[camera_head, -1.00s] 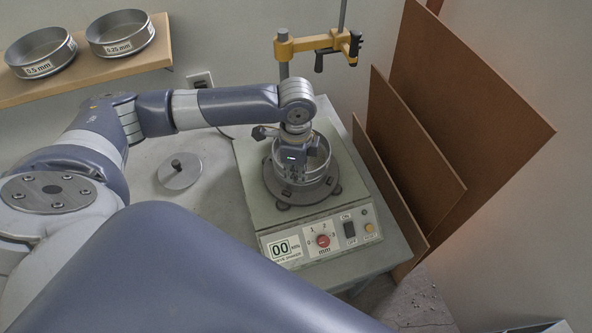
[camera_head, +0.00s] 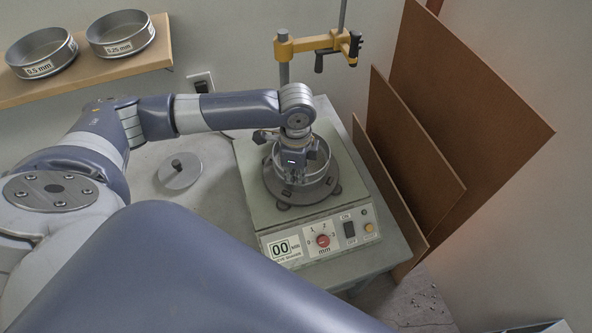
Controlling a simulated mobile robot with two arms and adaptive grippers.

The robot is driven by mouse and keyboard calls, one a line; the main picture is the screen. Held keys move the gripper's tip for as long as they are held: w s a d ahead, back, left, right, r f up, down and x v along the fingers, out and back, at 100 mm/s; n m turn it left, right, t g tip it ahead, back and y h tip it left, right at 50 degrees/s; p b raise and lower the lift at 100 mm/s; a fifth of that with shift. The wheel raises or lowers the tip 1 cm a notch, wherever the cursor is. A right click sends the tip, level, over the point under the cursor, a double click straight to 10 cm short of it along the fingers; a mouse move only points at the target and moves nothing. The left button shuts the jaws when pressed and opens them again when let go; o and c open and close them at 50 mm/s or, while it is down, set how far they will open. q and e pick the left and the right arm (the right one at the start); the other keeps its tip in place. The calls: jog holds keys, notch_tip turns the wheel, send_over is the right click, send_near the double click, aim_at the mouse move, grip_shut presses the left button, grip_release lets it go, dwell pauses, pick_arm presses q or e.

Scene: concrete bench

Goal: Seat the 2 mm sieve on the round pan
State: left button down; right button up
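A round metal sieve or pan (camera_head: 318,169) stands on the dark round plate (camera_head: 298,199) of the sieve shaker (camera_head: 262,216). My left gripper (camera_head: 296,174) points down over it from above, its fingers inside or at the ring. The wrist and fingers cover much of the ring, so I cannot tell whether one or two pieces are stacked there, and no 2 mm label shows. Whether the fingers grip the rim is too small to tell. My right gripper is out of view.
A round lid with a knob (camera_head: 180,170) lies on the bench left of the shaker. Sieves marked 0.5 mm (camera_head: 42,52) and 0.25 mm (camera_head: 120,33) sit on the wooden shelf. A yellow clamp (camera_head: 312,44) on a post stands behind. Brown boards (camera_head: 415,145) lean at the right.

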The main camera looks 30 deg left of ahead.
pick_arm(q)
jog(key=c, duration=1.7)
grip_release()
notch_tip(320, 180, up, 12)
jog(key=shift+s+f, duration=0.1)
